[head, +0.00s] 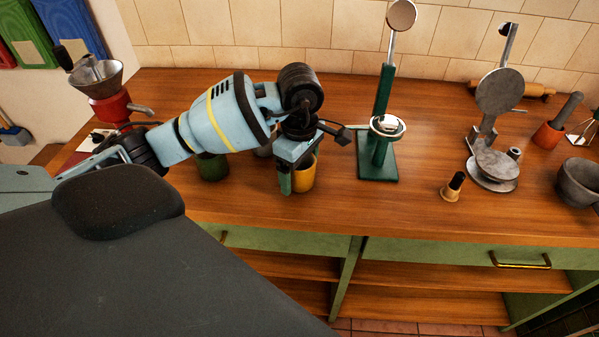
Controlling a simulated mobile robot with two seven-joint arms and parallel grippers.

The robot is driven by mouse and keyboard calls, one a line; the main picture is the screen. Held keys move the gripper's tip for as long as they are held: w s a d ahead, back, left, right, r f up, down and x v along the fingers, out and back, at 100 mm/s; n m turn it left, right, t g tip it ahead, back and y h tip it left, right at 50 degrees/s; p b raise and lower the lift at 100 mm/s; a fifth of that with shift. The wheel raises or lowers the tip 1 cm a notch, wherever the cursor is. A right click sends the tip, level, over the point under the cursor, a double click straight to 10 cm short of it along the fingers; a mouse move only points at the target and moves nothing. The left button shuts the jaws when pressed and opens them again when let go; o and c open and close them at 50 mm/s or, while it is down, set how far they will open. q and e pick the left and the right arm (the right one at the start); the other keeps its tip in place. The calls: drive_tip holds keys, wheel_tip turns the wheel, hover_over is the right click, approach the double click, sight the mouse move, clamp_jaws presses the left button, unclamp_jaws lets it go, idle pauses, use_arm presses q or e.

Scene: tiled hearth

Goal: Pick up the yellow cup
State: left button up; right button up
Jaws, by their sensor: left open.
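The yellow cup (305,178) stands upright on the wooden counter (420,222) in the head view, left of the green press stand. My left gripper (287,181) reaches down over it from the left and covers its left side and part of its rim. The gripper is open, with one finger low in front of the cup's left side. The other finger is mostly hidden, and I cannot tell whether a finger is inside the cup or touching it. My right gripper is not in view.
A dark green cup (212,168) stands under my left forearm. A green press stand (378,165) rises close on the right. The front counter strip is clear.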

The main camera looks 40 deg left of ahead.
use_arm(q)
drive_tip(key=shift+c, duration=0.3)
drive_tip(key=c, duration=1.1)
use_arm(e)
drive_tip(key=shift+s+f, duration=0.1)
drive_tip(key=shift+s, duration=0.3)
use_arm(q)
drive_tip(key=shift+r, duration=0.1)
